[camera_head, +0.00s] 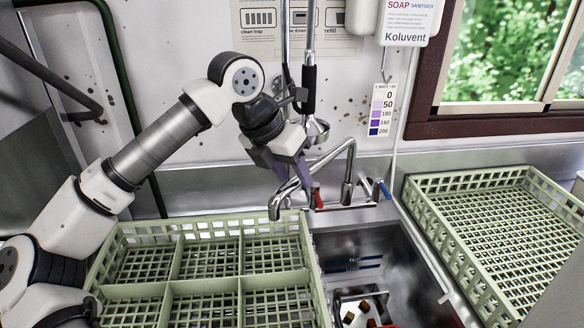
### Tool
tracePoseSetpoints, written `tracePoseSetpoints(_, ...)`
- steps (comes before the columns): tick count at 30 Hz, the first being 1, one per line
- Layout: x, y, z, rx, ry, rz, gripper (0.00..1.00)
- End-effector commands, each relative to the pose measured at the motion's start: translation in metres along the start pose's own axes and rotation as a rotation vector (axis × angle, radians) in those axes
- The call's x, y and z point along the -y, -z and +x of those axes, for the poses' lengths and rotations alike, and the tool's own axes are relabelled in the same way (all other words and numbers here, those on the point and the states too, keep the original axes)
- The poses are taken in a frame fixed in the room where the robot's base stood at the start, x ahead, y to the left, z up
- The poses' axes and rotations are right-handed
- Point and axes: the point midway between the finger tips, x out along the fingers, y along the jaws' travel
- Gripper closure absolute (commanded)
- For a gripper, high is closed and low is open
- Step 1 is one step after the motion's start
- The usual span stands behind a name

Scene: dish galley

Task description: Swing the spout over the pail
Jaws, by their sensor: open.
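The spout (325,160) is a curved chrome tube. It rises from a post behind the sink, between a red and a blue tap handle, and slants left and towards me. Its downturned mouth (275,210) is over the back right corner of the green rack on the left. My gripper (294,186) is open, pointing down at the spout's left part; I cannot tell whether its fingers touch the tube. A metal container (338,300) with brown and white scraps, possibly the pail, stands low in the sink, cut off by the lower picture edge.
A compartmented green rack (172,291) fills the left counter. Another green rack (440,230) stands at the right. The steel sink (380,250) lies between them. A hanging spray hose (309,85) is close behind my gripper. The red handle (318,200) is beside the fingers.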

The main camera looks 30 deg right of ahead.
Motion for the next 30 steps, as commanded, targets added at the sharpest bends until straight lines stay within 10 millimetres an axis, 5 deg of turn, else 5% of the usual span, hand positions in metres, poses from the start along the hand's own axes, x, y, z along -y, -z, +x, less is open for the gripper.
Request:
tracePoseSetpoints(9,0.0002,0.0002,0.0036,0.000,0.000,0.000,0.59)
tracePoseSetpoints(19,0.0001,0.0001,0.0032,0.000,0.000,0.000,1.00)
tracePoseSetpoints(30,-0.0001,0.0007,0.0036,0.002,-0.005,-0.010,1.00)
